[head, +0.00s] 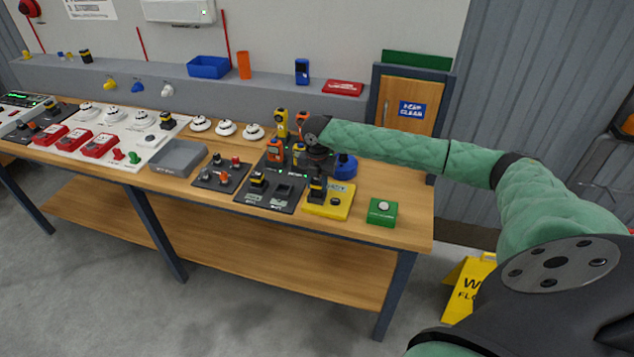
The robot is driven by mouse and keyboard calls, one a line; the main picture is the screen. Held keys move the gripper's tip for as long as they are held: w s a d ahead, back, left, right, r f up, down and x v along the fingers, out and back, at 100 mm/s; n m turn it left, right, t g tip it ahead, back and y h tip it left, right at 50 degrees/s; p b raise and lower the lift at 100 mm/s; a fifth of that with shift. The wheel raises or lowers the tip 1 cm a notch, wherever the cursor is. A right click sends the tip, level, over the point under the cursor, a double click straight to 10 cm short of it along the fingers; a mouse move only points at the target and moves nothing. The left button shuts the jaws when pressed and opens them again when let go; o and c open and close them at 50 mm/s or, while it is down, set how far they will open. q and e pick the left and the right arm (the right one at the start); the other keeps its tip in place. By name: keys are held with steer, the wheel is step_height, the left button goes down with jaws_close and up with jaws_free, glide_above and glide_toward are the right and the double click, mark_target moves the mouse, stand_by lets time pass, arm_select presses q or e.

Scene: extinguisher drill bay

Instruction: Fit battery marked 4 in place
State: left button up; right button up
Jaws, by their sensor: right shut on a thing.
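My right gripper (318,165) reaches in from the right, over the right part of the bench, pointing down. It is shut on a small dark block, which looks like a battery (318,187), at the yellow unit (328,203); I cannot tell whether the block touches the unit. No number on it is readable. A black charging board (268,204) lies just left, with a similar dark battery (257,181) in its left bay and an apparently empty right bay (284,191). My left gripper is not in view.
A green box with a white button (382,212) stands at the bench's right end. A blue round item (346,167) and an orange handheld device (275,150) stand near the gripper.

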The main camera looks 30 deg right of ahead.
steer(key=shift+f, duration=0.7)
stand_by(0.5)
steer(key=o, duration=1.6)
steer(key=shift+r+p, duration=3)
steer(key=shift+r, duration=0.55)
